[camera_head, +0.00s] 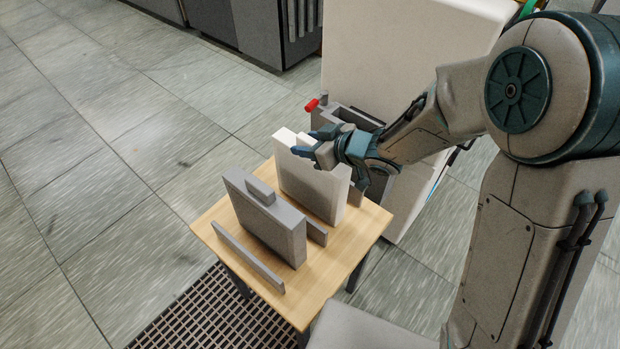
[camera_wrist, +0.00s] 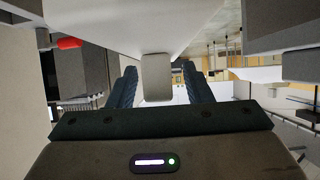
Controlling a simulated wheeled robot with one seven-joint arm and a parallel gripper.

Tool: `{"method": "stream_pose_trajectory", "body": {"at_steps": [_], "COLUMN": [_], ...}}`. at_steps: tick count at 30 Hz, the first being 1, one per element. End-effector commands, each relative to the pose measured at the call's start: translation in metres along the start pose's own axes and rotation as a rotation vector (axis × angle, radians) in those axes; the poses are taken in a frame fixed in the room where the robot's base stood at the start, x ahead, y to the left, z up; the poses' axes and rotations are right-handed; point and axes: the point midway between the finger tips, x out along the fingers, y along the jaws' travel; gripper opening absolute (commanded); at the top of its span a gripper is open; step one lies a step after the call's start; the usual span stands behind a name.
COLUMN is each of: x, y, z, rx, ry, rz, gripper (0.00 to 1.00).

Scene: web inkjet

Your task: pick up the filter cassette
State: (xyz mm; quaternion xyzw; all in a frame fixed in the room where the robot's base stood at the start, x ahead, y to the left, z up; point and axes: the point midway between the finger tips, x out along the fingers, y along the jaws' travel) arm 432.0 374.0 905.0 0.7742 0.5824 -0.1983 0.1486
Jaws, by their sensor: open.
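Two upright slabs stand side by side on a small wooden table, and both look like cassettes: a white one (camera_head: 318,190) and a grey one (camera_head: 262,222) with a block handle on top. My gripper (camera_head: 311,142) is at the top of the white slab, its fingers open and pointing left. In the wrist view, a pale surface (camera_wrist: 135,22) fills the top, and a short pale block (camera_wrist: 157,85) like a handle shows between the two dark fingers (camera_wrist: 160,78). I cannot tell whether the fingers touch it. The gripper partly hides the white slab's top.
The wooden table (camera_head: 225,225) carries low grey rails (camera_head: 248,258) beside the slabs. Behind it stands a large pale cabinet (camera_head: 400,40) with a grey unit and a red knob (camera_head: 312,104). A dark grating (camera_head: 195,310) lies in front. The tiled floor at left is clear.

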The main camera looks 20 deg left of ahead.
Motion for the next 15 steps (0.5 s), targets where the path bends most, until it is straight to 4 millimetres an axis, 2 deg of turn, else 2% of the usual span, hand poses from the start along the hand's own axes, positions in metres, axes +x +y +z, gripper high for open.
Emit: {"method": "stream_pose_trajectory", "body": {"at_steps": [4,9,15], "x": [-0.0005,-0.0006,-0.0008], "y": [0.0004,0.0004,0.0005], "z": [-0.0002,-0.0002,-0.0009], "rx": [0.0,0.0,-0.001], "ry": [0.0,0.0,0.002], "rz": [0.001,0.001,0.001], "gripper": [0.45,0.0,0.0]}}
